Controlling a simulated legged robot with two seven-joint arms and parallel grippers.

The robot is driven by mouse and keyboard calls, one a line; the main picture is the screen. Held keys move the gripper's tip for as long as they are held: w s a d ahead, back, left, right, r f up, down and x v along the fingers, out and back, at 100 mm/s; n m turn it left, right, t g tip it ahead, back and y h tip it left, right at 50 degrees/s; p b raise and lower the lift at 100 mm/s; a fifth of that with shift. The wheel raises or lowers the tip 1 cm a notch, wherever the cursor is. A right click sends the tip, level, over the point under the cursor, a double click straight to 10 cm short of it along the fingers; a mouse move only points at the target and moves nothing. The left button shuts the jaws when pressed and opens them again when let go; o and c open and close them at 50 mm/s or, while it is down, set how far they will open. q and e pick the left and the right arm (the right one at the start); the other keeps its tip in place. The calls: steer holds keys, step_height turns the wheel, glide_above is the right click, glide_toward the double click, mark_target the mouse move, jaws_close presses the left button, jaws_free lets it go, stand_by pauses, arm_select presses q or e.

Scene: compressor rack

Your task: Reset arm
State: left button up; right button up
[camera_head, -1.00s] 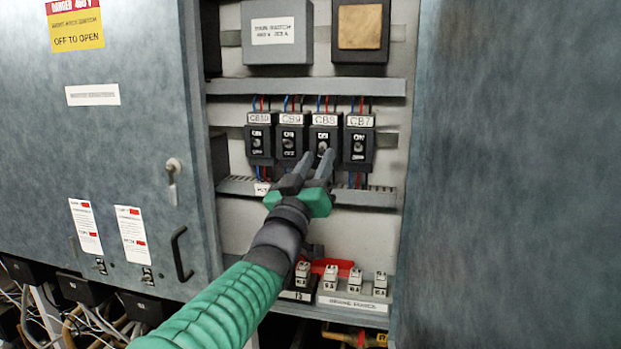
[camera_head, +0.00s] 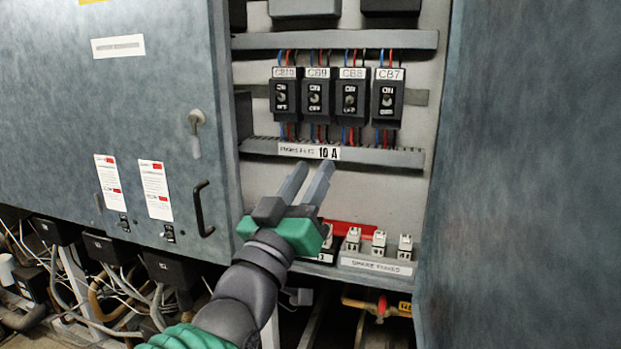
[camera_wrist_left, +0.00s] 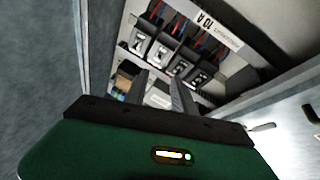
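My left gripper (camera_head: 310,182) is in front of the open cabinet, below the breaker row and just under the "10 A" label strip (camera_head: 309,151). Its two grey fingers are apart with nothing between them. In the left wrist view the gripper (camera_wrist_left: 158,88) also shows spread, empty fingers. Breakers CB10 (camera_head: 285,97), CB9 (camera_head: 317,98), CB8 (camera_head: 352,98) and CB7 (camera_head: 388,99) sit in a row above the gripper, apart from it. My right gripper is not in view.
Spare fuses (camera_head: 378,243) stand on a labelled ledge at the cabinet bottom, beside a red part (camera_head: 340,229). A cabinet door (camera_head: 530,150) stands at right. The closed grey panel (camera_head: 150,110) at left has a black handle (camera_head: 202,209). Cables hang below it.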

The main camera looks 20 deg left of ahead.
arm_select(q)
step_height(320, 180, down, 28)
steer(key=w+m+g+y+p, duration=0.1)
steer(key=g+y, duration=0.1)
steer(key=g, duration=0.7)
steer(key=s+a+f+g, duration=0.2)
steer(key=s+f+g, duration=0.3)
steer(key=s+f, duration=0.4)
steer(key=s+a+f+g+p, duration=0.1)
steer(key=s+a+f+g, duration=0.1)
steer(key=s+f+g, duration=0.4)
steer(key=s+f, duration=0.4)
steer(key=f, duration=0.3)
steer(key=shift+f+m+y, duration=0.3)
steer(key=shift+y, duration=0.1)
